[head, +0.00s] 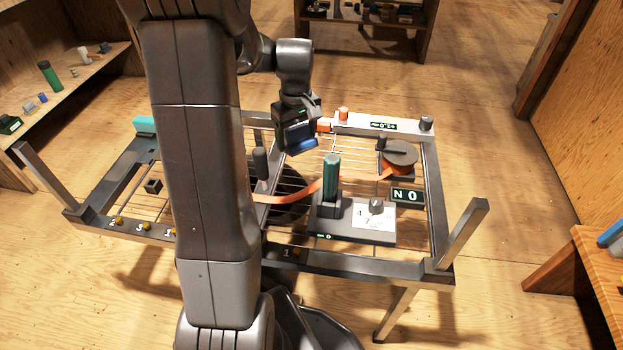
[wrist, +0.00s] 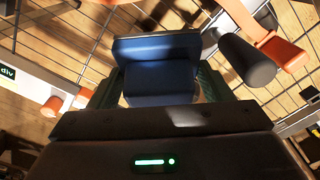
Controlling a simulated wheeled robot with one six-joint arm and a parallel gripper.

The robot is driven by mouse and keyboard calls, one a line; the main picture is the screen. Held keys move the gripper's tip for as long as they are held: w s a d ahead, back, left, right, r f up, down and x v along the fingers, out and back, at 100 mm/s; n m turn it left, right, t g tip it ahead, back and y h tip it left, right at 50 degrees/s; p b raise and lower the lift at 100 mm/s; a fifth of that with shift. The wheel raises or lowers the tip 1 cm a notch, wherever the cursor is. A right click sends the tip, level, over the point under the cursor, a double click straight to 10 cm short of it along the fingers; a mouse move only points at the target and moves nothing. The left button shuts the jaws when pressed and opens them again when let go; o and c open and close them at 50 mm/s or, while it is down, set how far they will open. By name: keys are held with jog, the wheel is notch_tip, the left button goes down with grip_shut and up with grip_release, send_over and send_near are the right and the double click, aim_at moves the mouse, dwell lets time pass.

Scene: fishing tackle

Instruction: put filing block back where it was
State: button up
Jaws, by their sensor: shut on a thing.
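My gripper (head: 296,112) is shut on a blue block, likely the filing block (head: 300,136), and holds it above the wire rack. In the wrist view the blue block (wrist: 160,66) sits between the dark green fingers of my gripper (wrist: 160,90). Its upper part is wider than the part between the fingers. I cannot tell from these frames which spot it came from.
The wire rack table (head: 345,266) carries a device with a green cylinder (head: 331,176), an orange ribbon reel (head: 398,158), an "N 0" display (head: 407,195), a dark post (head: 261,162) and a white bar (head: 375,124). A shelf (head: 80,82) stands left.

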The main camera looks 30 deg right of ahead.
aim_at(312, 137)
jog(key=m, duration=0.1)
jog(key=s+d+m+t, duration=0.1)
jog(key=m, duration=0.1)
jog(key=m+t+h+b, duration=0.1)
jog(key=m, duration=0.1)
jog(key=shift+s+d, duration=0.2)
jog(key=shift+s, duration=0.1)
jog(key=m, duration=0.1)
jog(key=d+m+h, duration=0.1)
jog(key=m+h+b, duration=0.1)
jog(key=shift+s+d+r+m+t, duration=0.3)
jog(key=shift+d+r+m+t, duration=0.05)
jog(key=shift+m+t, duration=0.05)
notch_tip(312, 137, down, 11)
jog(key=b, duration=0.4)
jog(key=shift+r, duration=0.1)
jog(key=o, duration=0.9)
jog(key=shift+o, duration=0.2)
